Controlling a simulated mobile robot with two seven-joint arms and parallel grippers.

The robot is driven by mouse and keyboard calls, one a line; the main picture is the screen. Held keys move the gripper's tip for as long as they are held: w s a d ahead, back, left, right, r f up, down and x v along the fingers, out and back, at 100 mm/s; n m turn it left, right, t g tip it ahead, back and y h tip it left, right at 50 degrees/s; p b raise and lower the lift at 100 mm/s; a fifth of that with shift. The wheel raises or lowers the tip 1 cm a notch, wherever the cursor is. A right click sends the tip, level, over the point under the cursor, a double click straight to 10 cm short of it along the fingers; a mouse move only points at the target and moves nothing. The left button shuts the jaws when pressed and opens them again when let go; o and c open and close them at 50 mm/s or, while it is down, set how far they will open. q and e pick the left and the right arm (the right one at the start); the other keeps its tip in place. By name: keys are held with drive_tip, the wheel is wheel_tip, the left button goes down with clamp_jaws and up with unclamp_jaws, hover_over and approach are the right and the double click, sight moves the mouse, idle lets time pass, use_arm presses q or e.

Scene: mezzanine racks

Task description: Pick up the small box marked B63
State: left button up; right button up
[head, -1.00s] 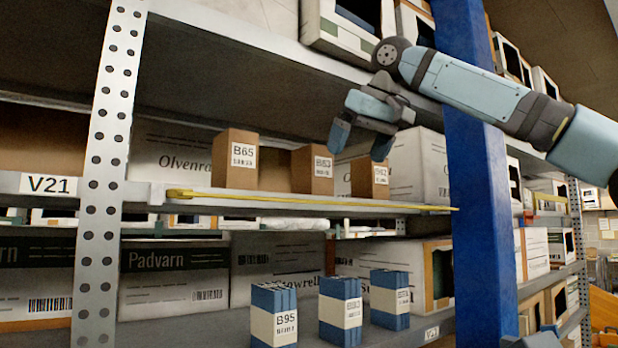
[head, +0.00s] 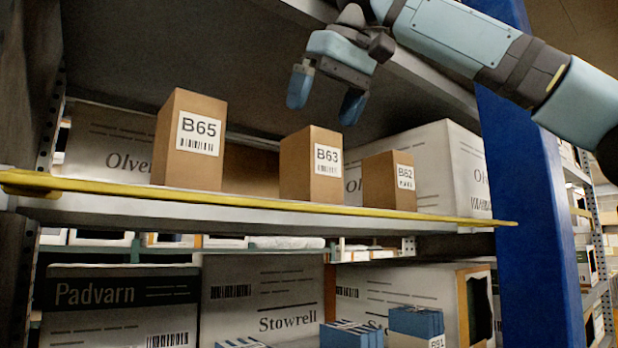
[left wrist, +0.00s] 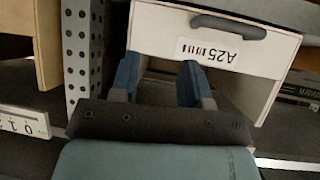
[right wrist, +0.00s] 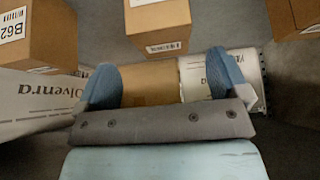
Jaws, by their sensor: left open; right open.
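The small brown box marked B63 (head: 297,165) stands upright on the shelf in the head view, between two similar boxes. My right gripper (head: 326,97) is open and empty, with its fingers pointing down, above and apart from B63 in that view. In the right wrist view, the open fingers (right wrist: 165,85) show below a brown middle box (right wrist: 158,18), which appears to be B63; its label is too oblique to read. My left gripper (left wrist: 155,82) is open and empty in the left wrist view, before a white container marked A25 (left wrist: 150,30).
Box B65 (head: 180,150) stands left of B63, and box B62 (head: 378,180) stands close on its right. A yellow strip (head: 250,200) runs along the shelf edge. White cartons (head: 440,165) stand behind. A blue post (head: 530,190) rises at the right.

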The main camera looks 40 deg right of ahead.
sight(311, 144)
drive_tip(key=shift+w+a+f, duration=0.15)
drive_tip(key=shift+a+f, duration=0.15)
drive_tip(key=shift+f, duration=0.4)
drive_tip(key=x, duration=0.5)
drive_tip(key=shift+w+d+f+p, duration=0.1)
drive_tip(key=shift+w+d+p, duration=0.15)
drive_tip(key=shift+d+p, duration=0.1)
drive_tip(key=shift+s+a, duration=0.1)
drive_tip(key=shift+a, duration=0.05)
drive_tip(key=shift+s, duration=0.1)
drive_tip(key=shift+c, duration=0.9)
drive_tip(key=c, duration=0.9)
